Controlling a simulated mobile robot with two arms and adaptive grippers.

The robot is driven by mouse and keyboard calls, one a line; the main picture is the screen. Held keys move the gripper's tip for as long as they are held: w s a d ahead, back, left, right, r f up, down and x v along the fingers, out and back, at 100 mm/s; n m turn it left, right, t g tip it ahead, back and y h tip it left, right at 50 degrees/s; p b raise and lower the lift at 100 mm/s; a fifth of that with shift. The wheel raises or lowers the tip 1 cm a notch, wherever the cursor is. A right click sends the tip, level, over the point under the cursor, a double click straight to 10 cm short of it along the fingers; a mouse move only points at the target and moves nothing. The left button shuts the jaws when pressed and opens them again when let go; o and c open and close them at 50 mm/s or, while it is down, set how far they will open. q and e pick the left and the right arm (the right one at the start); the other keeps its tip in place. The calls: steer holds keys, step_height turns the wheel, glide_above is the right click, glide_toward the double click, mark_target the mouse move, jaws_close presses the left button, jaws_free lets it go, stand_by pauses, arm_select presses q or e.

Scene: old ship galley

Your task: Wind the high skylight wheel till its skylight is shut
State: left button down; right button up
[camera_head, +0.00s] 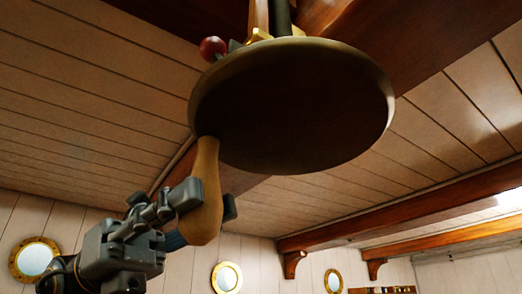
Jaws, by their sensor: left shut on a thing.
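The skylight wheel (300,110) is a broad round disc with a dull brass rim, seen from below at the upper middle of the head view. A pale wooden handle (206,185) hangs from the left part of its underside. My left gripper (203,207) comes in from the lower left and is shut on this handle, with fingers on both sides of it. A red knob (212,48) shows behind the wheel's upper left rim. The skylight itself cannot be made out. My right gripper is not in view.
A planked ceiling with wooden beams (400,211) surrounds the wheel. Round brass portholes (227,277) line the wall below. A bright patch (510,199) shows at the right edge. A shelf with small items (382,290) is at the bottom right.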

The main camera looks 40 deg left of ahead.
arm_select(q)
steer(key=shift+w+a+r, duration=0.1)
steer(key=shift+w+a, duration=0.45)
steer(key=shift+w, duration=0.25)
